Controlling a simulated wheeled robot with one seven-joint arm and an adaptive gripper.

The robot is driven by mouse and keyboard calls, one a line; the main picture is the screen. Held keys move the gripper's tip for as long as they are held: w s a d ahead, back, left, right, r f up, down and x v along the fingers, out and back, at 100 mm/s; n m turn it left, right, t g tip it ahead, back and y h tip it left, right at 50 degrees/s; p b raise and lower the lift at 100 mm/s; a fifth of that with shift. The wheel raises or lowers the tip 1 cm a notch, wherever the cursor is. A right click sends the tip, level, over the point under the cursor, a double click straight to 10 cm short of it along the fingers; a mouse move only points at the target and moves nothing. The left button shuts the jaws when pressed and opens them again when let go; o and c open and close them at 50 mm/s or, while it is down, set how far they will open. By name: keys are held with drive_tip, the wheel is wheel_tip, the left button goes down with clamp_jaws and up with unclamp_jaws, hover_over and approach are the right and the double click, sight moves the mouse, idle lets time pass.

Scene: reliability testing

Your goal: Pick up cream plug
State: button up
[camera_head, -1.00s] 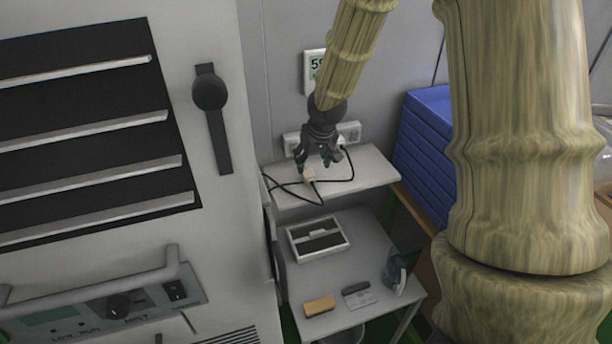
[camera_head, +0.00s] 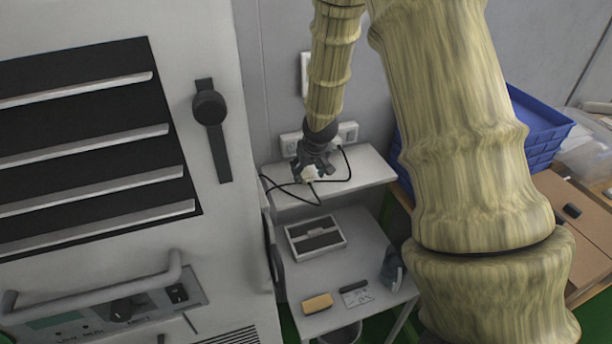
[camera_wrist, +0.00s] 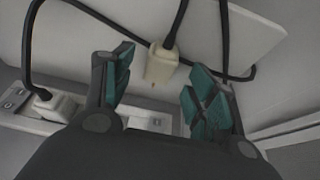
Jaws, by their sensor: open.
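The cream plug (camera_wrist: 161,64) with its black cord lies on the white shelf (camera_head: 362,168). In the wrist view it sits between and just beyond the green-padded fingertips of my open gripper (camera_wrist: 160,85), nearer the left finger. No contact with the pads shows. In the head view my gripper (camera_head: 312,168) is low over the shelf, and the cream plug (camera_head: 310,173) shows at its fingertips, partly covered by the fingers.
Black cords loop across the shelf around the plug. Wall sockets (camera_head: 347,132) with another plug (camera_wrist: 58,106) are behind the shelf. A grey cabinet (camera_head: 225,230) stands close on the left; blue trays (camera_head: 537,125) are on the right. A tray (camera_head: 316,238) lies on the lower table.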

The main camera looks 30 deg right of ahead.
drive_tip(key=shift+x, duration=1.15)
drive_tip(key=c, duration=1.2)
drive_tip(key=shift+r, duration=0.1)
drive_tip(key=shift+r+b, duration=0.45)
drive_tip(key=shift+r, duration=1.15)
drive_tip(key=s+a+b, duration=0.2)
drive_tip(key=s+a, duration=0.1)
drive_tip(key=s, duration=0.4)
drive_tip(key=s+a+r+b, duration=0.1)
drive_tip(key=s+a+b, duration=0.2)
drive_tip(key=s, duration=0.4)
drive_tip(key=shift+s+a+r, duration=0.15)
drive_tip(key=shift+s+r, duration=0.15)
drive_tip(key=shift+s, duration=0.1)
